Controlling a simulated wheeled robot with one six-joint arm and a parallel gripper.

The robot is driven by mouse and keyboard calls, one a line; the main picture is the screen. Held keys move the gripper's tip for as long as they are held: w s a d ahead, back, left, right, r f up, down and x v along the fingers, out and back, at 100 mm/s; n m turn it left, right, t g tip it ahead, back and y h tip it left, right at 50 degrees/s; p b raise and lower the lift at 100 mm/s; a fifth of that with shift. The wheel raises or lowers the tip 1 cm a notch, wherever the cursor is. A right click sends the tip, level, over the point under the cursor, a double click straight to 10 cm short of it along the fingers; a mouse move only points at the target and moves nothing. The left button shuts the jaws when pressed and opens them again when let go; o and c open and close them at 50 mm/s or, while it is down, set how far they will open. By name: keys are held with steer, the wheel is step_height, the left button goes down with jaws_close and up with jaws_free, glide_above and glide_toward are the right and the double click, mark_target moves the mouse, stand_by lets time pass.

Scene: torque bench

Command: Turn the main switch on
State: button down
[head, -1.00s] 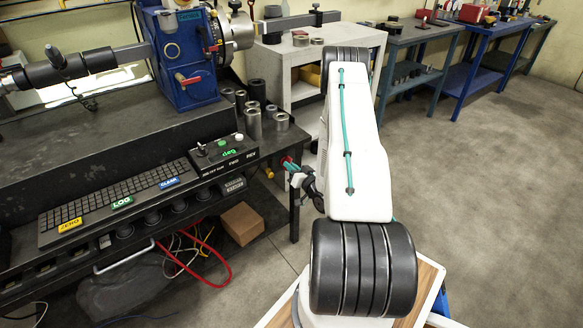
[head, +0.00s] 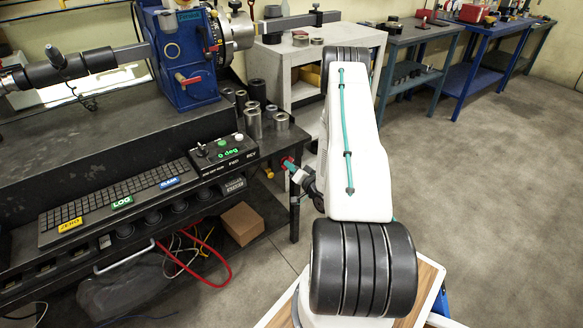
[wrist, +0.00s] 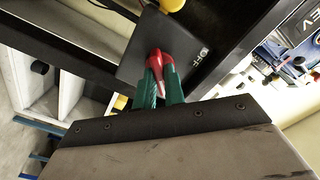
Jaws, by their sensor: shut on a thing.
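The main switch has a red handle (wrist: 160,57) on a dark grey plate (wrist: 140,48) at the end of the bench. White letters on the plate, seemingly the end of "OFF", show at its right edge in the wrist view. My gripper (wrist: 160,78) has green fingers, shut on the red handle from both sides. The fingers hide part of the handle, so its exact pointing is hard to tell. In the head view my gripper (head: 287,164) is at the right end of the bench, and the switch there is mostly hidden.
A yellow part (wrist: 172,5) is close to the switch plate. Floor at right is open.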

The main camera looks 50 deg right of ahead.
steer(key=c, duration=1.5)
jaws_free()
steer(key=shift+v, duration=3.95)
